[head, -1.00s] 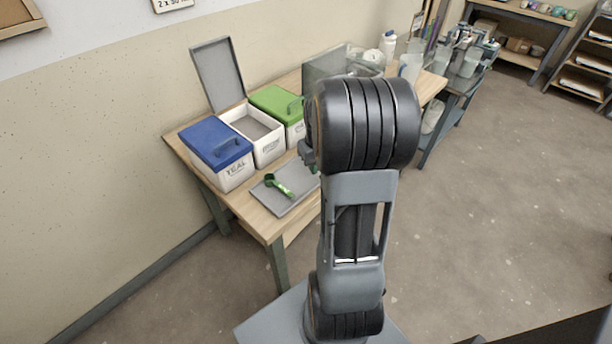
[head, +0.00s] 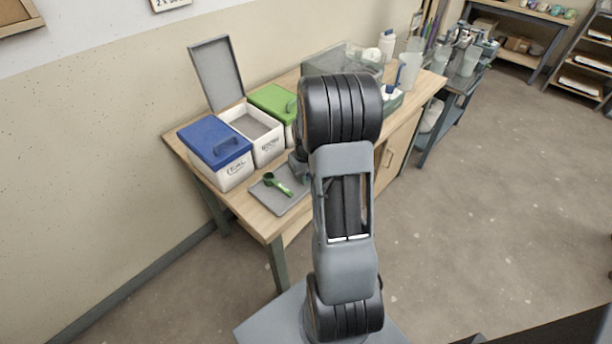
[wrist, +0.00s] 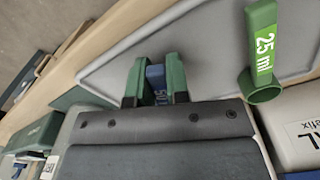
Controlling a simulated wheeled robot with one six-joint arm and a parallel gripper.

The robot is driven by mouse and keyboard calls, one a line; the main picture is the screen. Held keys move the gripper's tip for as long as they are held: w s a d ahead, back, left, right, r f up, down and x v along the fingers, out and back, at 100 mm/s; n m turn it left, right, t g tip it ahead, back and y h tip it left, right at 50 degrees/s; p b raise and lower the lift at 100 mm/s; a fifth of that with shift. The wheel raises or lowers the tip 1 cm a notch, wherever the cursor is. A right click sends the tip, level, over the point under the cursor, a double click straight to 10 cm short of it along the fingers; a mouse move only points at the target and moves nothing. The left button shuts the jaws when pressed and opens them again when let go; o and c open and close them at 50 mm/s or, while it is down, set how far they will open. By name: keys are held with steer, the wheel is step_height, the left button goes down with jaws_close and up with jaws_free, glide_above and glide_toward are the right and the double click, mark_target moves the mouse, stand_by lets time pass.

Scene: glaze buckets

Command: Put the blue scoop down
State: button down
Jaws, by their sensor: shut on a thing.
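My gripper (wrist: 154,85) is shut on the blue scoop (wrist: 155,77); in the wrist view a narrow blue part with pale print shows between its two green fingers. The rest of the scoop is hidden. In the head view my arm hides most of the gripper, and I cannot make out the blue scoop there. The grey tray (wrist: 200,40) lies beyond the fingers in the wrist view; it also shows in the head view (head: 287,206). I cannot tell whether the scoop touches it.
A green scoop (head: 277,184) marked 25 ml (wrist: 263,45) lies on the tray. Behind stand a blue-lidded bin (head: 214,145), an open bin (head: 266,152) and a green-lidded bin (head: 272,100). A clear box (head: 345,62) and bottles stand farther along the table.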

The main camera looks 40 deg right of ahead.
steer(key=shift+f, duration=0.1)
steer(key=c, duration=1.4)
jaws_free()
step_height(320, 180, up, 12)
steer(key=s+a+r+t, duration=0.1)
steer(key=s+a, duration=0.3)
steer(key=a, duration=0.2)
steer(key=s+a+r+n+t, duration=0.1)
steer(key=s+a+r, duration=0.1)
steer(key=a, duration=0.5)
steer(key=s+a+r+n+t, duration=0.1)
steer(key=s+a, duration=0.4)
steer(key=a, duration=0.1)
steer(key=shift+s+a+r+p, duration=0.15)
steer(key=shift+s+r+p, duration=0.1)
steer(key=shift+s+p, duration=0.1)
